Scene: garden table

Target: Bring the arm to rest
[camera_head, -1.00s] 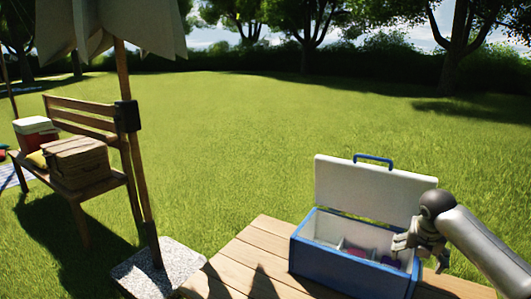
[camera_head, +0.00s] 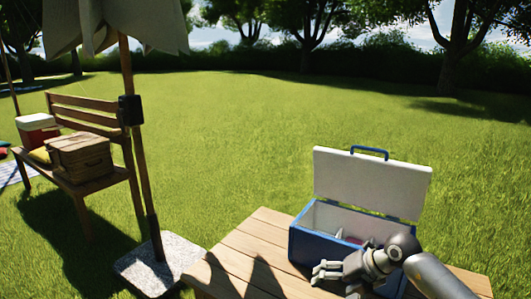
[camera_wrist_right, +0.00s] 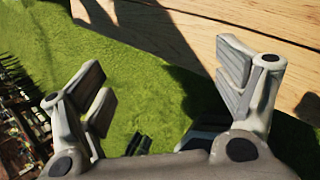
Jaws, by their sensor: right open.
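My right gripper (camera_head: 334,280) is in front of the blue cooler in the head view, with its arm coming in from the right. In the right wrist view the right gripper (camera_wrist_right: 166,85) has its fingers wide apart, with nothing between them. Grass and the edge of the wooden table (camera_wrist_right: 180,25) show beyond the fingers. My left gripper is in neither view.
The blue cooler (camera_head: 305,244) stands on the wooden table (camera_head: 235,262), its white lid (camera_head: 368,184) raised. Inside, a divider and a pinkish item show; my arm hides part. A parasol pole (camera_head: 135,140) stands left of the table. The table's left part is clear.

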